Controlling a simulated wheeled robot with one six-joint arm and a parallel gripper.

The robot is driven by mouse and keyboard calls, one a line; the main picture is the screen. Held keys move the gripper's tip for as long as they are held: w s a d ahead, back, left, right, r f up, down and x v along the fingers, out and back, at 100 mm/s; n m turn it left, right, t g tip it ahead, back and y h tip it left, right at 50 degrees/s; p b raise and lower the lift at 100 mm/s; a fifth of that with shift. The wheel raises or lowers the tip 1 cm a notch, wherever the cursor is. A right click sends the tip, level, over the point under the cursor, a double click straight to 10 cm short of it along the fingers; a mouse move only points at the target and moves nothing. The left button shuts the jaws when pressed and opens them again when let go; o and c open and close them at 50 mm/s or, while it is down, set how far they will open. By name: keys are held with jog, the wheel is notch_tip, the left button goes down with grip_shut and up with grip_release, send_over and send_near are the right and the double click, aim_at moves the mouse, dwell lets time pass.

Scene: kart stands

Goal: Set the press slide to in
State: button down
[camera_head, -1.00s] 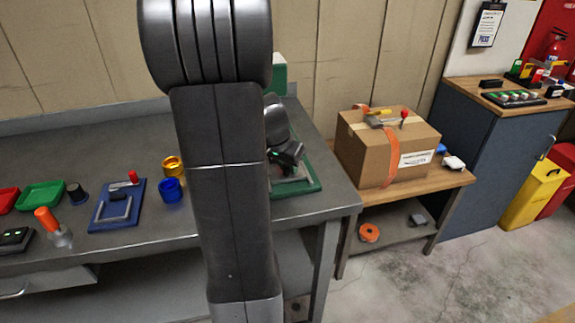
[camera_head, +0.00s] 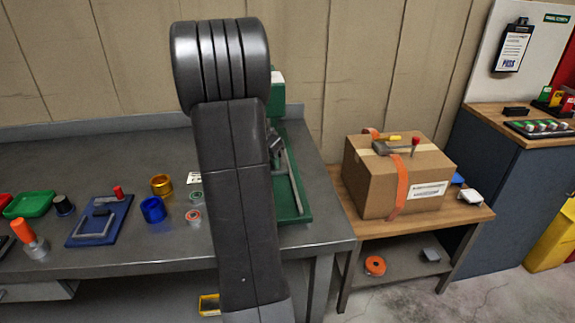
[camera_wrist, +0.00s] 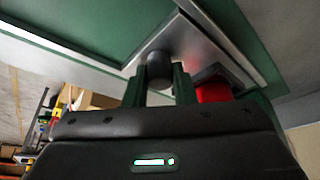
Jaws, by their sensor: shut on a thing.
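The green press (camera_head: 294,207) stands on the grey bench, partly hidden behind my arm in the head view. In the wrist view its metal slide (camera_wrist: 205,45) shows as a grey plate with a dark round knob (camera_wrist: 158,66). My gripper (camera_wrist: 158,86) is shut on this knob, one finger on each side. A red part (camera_wrist: 213,88) sits just right of the right finger. In the head view my arm hides most of the gripper, and I cannot tell there how far in the slide stands.
Left of the press on the bench (camera_head: 130,265) are a blue cup (camera_head: 152,209), a gold ring (camera_head: 161,184), a blue fixture (camera_head: 100,222) and a green tray (camera_head: 30,204). To the right, a cardboard box (camera_head: 385,185) sits on a lower wooden table.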

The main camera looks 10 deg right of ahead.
jog(key=shift+w+r, duration=0.1)
jog(key=shift+w, duration=0.15)
jog(key=c, duration=1.6)
grip_release()
jog(key=shift+c, duration=0.2)
jog(key=o, duration=0.4)
jog(key=shift+w, duration=0.2)
jog(key=shift+o, duration=0.2)
jog(key=shift+s, duration=0.1)
